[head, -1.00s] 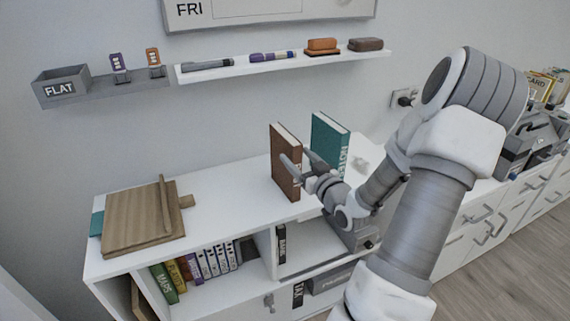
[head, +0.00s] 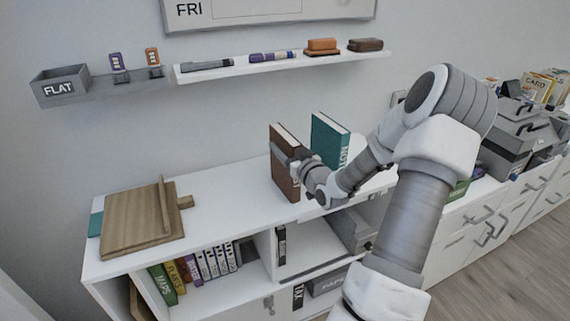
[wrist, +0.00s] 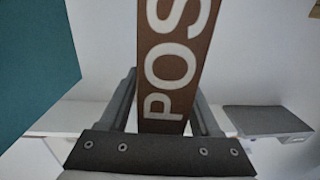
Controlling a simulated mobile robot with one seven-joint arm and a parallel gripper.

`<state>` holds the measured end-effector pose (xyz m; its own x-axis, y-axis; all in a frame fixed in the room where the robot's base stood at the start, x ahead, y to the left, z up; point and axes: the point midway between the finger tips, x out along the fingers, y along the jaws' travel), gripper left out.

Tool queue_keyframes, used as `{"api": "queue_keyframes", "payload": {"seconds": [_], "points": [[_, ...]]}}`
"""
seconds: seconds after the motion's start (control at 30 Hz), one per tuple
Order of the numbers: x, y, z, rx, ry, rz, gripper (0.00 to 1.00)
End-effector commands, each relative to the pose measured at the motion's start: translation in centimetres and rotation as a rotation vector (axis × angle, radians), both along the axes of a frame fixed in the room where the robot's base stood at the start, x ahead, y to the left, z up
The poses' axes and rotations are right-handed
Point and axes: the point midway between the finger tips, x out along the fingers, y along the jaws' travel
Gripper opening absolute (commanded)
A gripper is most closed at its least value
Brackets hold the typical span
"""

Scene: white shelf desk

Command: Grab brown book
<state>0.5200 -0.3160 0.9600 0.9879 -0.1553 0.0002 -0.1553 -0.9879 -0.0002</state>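The brown book (head: 286,178) stands upright on the white desk top, its spine toward my arm. My gripper (head: 291,154) is at the upper part of the book, with one finger on each side. In the wrist view the brown spine with white letters "POS" (wrist: 168,70) rises between the fingers of my gripper (wrist: 165,92). Narrow gaps show between the fingers and the spine, so it looks open around the book. The fingertips are partly hidden beside the book.
A teal book (head: 328,140) stands close to the right of the brown book; it is at the left in the wrist view (wrist: 35,65). Wooden boards (head: 140,222) lie at the desk's left. A narrow wall shelf (head: 215,75) holds markers and erasers. Desk top between boards and book is clear.

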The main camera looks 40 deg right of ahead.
Motion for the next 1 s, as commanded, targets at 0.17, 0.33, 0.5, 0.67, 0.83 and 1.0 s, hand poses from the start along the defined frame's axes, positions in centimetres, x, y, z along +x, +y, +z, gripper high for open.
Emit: {"api": "queue_keyframes", "payload": {"seconds": [0.17, 0.33, 0.5, 0.67, 0.83, 1.0], "points": [[-0.03, -0.01, 0.0, 0.0, 0.0, 0.0, 0.29], [-0.03, 0.0, 0.0, 0.0, 0.0, 0.0, 0.0], [-0.04, 0.0, 0.0, 0.0, 0.0, 0.0, 0.0], [-0.04, 0.01, -0.01, 0.0, 0.0, 0.0, 0.0], [-0.04, 0.0, -0.01, 0.0, 0.0, 0.0, 0.0], [-0.05, 0.0, -0.02, 0.0, 0.0, 0.0, 0.0]]}}
